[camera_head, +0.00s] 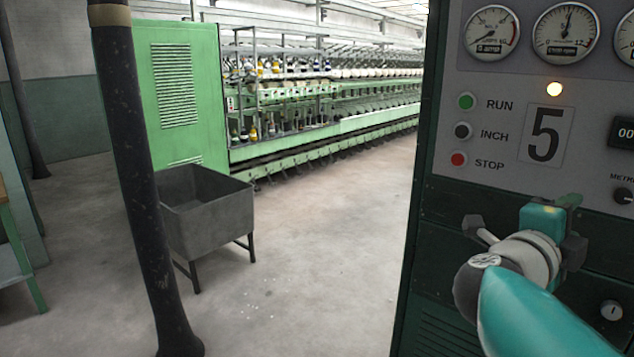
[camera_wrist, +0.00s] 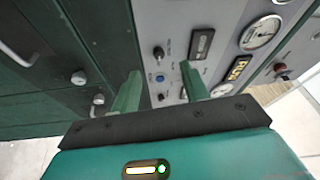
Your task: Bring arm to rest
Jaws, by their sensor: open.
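My arm reaches in from the lower right of the head view, in front of a dark green control cabinet (camera_head: 418,270). Its wrist end is by the cabinet's lower face, and the fingers are hard to make out there. In the wrist view my gripper (camera_wrist: 160,82) is open, with its two green fingers apart and nothing between them. The fingers point toward the cabinet's grey panel, which looks tilted in this view. I cannot tell the gap between fingertips and panel.
The panel carries gauges (camera_head: 492,32), a green RUN button (camera_head: 467,101) and a red STOP button (camera_head: 459,159). A grey metal bin (camera_head: 210,222) on legs stands left, behind a dark pole (camera_head: 140,170). A green spinning frame (camera_head: 175,100) runs along the back. The middle floor is clear.

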